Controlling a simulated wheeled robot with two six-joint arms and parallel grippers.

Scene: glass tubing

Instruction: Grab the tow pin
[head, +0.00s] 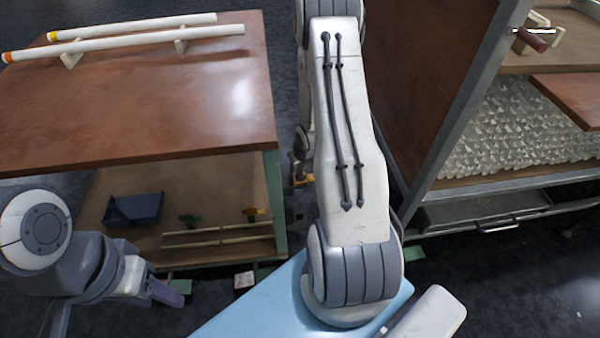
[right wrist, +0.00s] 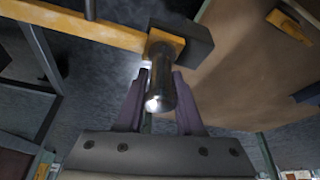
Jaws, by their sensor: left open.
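The tow pin (right wrist: 161,88) is a dark, shiny metal cylinder in the right wrist view, joined to a yellow bar (right wrist: 75,24) with a black block at its end. My right gripper (right wrist: 160,78) has its purple fingers on either side of the pin. I cannot tell whether both fingers touch it. In the head view my right arm hides the right gripper; a small yellow part (head: 303,182) shows beside the arm. My left gripper (head: 172,295) is low at the left in the head view, open and away from the pin, with its fingers partly seen.
A brown table (head: 150,105) at the left bears two white tubes. Its lower shelf (head: 125,185) holds a dark blue tray (head: 134,208) and thin rods. At the right, a metal-framed rack (head: 465,95) holds many clear glass pieces. Dark floor lies between them.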

